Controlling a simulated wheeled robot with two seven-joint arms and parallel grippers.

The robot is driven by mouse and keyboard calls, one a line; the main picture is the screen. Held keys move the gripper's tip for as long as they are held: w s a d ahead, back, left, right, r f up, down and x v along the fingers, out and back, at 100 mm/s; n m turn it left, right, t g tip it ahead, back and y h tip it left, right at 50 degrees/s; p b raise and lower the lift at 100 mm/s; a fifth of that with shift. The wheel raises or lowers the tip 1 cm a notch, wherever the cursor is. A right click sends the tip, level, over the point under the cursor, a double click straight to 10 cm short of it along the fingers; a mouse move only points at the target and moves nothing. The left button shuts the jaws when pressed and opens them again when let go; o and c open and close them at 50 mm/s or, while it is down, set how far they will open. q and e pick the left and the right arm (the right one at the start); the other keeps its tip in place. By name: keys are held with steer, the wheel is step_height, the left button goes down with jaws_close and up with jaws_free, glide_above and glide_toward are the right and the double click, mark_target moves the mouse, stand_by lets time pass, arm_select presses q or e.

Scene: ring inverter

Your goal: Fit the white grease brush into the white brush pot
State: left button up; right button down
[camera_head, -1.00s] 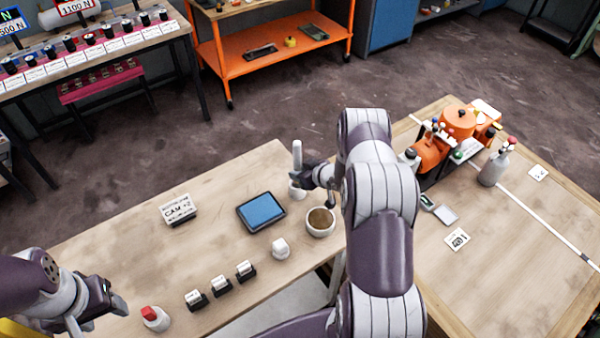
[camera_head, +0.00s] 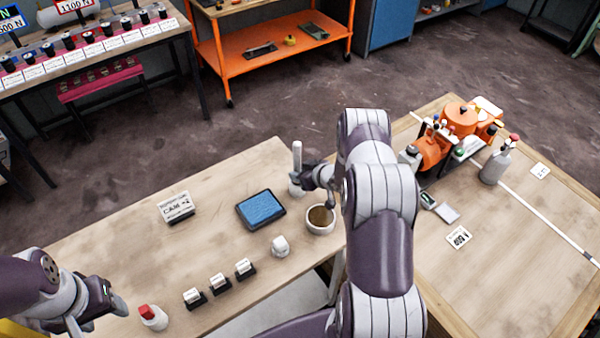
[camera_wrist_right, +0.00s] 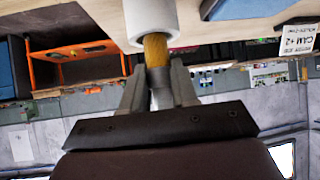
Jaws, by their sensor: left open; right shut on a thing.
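The white grease brush (camera_head: 297,156) stands about upright in my right gripper (camera_head: 318,178), its white handle pointing up. In the right wrist view the gripper (camera_wrist_right: 160,88) is shut on the brush near its grey ferrule. The tan bristles (camera_wrist_right: 155,50) point at the white brush pot (camera_wrist_right: 150,15) and overlap its rim. I cannot tell how deep they are in it. In the head view the pot (camera_head: 296,188) is directly below the brush, partly behind the gripper. My left gripper (camera_head: 106,304) is open and empty over the near left of the table.
A white bowl with brown contents (camera_head: 320,220) stands close beside the pot.

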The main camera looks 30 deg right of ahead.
steer(key=shift+f+b, duration=0.9)
steer(key=shift+f, duration=0.15)
steer(key=c, duration=0.8)
jaws_free()
steer(key=shift+r, duration=0.1)
